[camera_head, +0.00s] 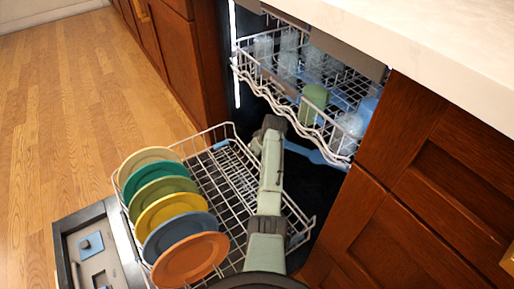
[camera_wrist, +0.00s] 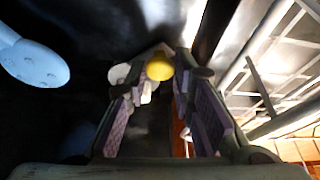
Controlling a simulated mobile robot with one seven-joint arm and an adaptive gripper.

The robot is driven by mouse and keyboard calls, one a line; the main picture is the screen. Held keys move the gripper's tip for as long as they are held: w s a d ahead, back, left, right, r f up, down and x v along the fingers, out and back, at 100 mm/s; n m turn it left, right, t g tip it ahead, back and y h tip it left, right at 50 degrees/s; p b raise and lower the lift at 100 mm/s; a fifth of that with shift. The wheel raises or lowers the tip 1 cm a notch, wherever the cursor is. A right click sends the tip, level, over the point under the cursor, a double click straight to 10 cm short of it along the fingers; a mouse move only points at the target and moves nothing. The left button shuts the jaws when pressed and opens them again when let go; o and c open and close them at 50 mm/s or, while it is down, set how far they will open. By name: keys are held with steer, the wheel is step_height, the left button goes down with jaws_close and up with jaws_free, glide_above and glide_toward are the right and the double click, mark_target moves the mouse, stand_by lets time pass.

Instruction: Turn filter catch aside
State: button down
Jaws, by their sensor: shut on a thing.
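In the wrist view, a round yellow knob (camera_wrist: 160,67), which looks like the filter catch, sits between the tips of my gripper (camera_wrist: 157,78). A pale piece shows beside and below it. The fingers stand on either side and are shut on the catch; the exact contact is hard to see in the dark. In the head view my arm reaches over the lower rack into the dishwasher. The catch and the fingertips are hidden there.
A blue spray arm (camera_wrist: 35,62) is at the left of the wrist view. The pulled-out lower rack (camera_head: 222,128) holds several coloured plates (camera_head: 170,212). The upper rack (camera_head: 290,88), with glasses and a green cup (camera_head: 313,100), hangs above. Wooden cabinets (camera_head: 420,190) flank the bay.

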steer(key=shift+m+p, duration=0.35)
steer(key=shift+m, duration=0.45)
steer(key=c, duration=1.7)
jaws_free()
steer(key=shift+t, duration=0.3)
steer(key=shift+o, duration=0.2)
